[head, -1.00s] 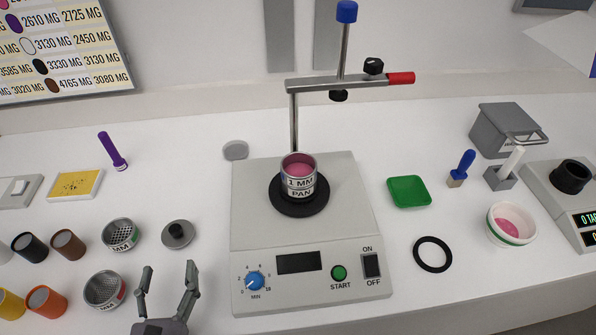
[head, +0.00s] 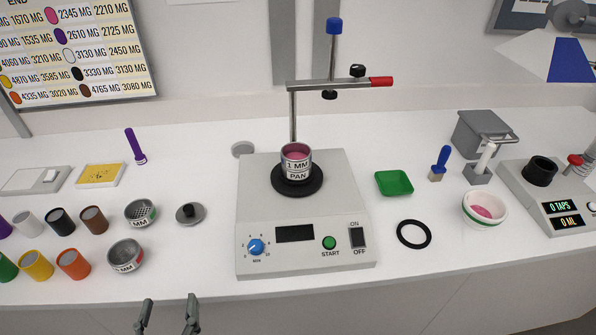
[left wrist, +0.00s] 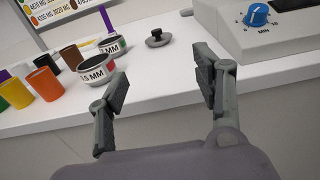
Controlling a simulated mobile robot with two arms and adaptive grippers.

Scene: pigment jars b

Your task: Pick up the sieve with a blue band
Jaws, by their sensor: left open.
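I see no clearly blue band on any sieve. One sieve, marked 1 MM (head: 296,160), stands on a pan (head: 298,175) on the shaker; its band colour is unclear. A sieve with a green band (head: 141,213) and one with a red mark (head: 125,256) sit on the left of the table. In the left wrist view the green-banded sieve (left wrist: 111,47) and the red-marked sieve (left wrist: 95,70) lie beyond the left fingers. My left gripper (head: 169,300) is open and empty, in front of the table edge; it also shows in the left wrist view (left wrist: 162,72). My right gripper is out of view.
The shaker (head: 260,205) with its clamp post fills the middle. A grey knobbed lid (head: 190,214) lies left of it. Several coloured jars stand at far left. A black ring (head: 413,234), green tray (head: 394,183) and white bowl (head: 485,210) are right.

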